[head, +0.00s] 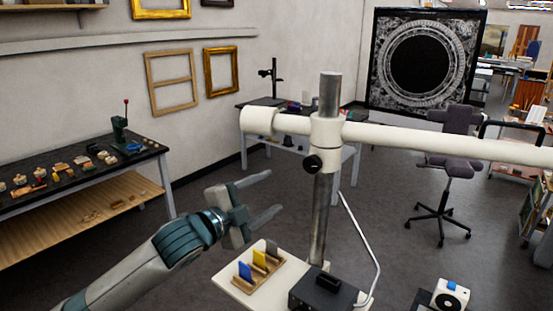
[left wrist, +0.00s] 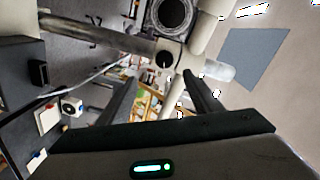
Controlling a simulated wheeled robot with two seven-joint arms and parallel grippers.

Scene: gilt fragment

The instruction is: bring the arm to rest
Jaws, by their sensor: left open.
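My left gripper (head: 264,197) is raised in front of me in the head view, left of a metal post. Its two fingers are spread and hold nothing. In the left wrist view the gripper (left wrist: 158,82) also shows open, with a finger on each side and only background between them. My left arm comes in from the lower left of the head view. My right gripper does not show in either view.
The post (head: 321,210) with a white horizontal arm (head: 440,143) stands close to the gripper's right. Below is a pale board (head: 232,284) with a wooden card rack (head: 259,272). A black-topped workbench (head: 80,165) stands left. An office chair (head: 445,170) stands on open floor at right.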

